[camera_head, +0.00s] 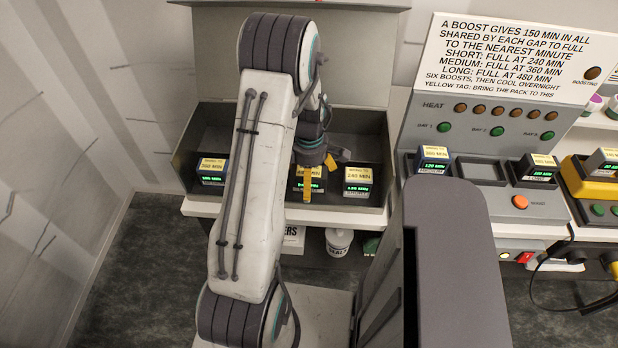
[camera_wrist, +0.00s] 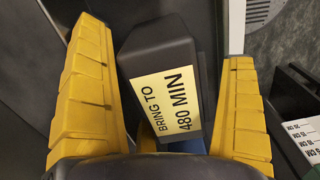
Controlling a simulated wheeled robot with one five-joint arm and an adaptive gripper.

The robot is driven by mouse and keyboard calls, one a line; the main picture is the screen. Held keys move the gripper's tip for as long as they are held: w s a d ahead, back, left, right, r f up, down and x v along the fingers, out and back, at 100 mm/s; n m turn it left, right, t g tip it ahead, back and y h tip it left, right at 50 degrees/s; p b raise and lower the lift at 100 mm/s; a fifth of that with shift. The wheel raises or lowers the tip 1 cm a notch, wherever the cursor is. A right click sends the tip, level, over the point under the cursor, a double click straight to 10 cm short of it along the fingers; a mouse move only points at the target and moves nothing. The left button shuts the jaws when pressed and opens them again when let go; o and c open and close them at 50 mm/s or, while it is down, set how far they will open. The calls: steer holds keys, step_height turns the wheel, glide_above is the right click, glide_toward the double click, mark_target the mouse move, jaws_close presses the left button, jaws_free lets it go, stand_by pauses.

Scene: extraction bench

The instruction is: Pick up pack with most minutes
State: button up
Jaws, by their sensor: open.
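Three dark packs with yellow tags and green displays stand in the open-fronted grey case: a left pack (camera_head: 212,173), a middle pack (camera_head: 317,187) and a right pack (camera_head: 357,183). My gripper (camera_head: 320,176) is open over the middle pack, its yellow fingers partly hiding that pack's tag and display. In the wrist view a pack (camera_wrist: 168,90) tagged "BRING TO 480 MIN" lies between the open fingers (camera_wrist: 163,50), with gaps at both sides. The right pack's tag seems to read 240 MIN. Display numbers are small and hard to read.
Right of the case, a charging bench holds a blue-sided pack (camera_head: 433,160) and a dark pack (camera_head: 535,171), with an empty bay (camera_head: 478,170) between. A yellow unit (camera_head: 585,180) holds another pack. A sign (camera_head: 510,55) stands above. A white tub (camera_head: 338,241) sits below the case.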

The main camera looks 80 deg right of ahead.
steer(key=shift+d+r, duration=0.1)
steer(key=c, duration=1.4)
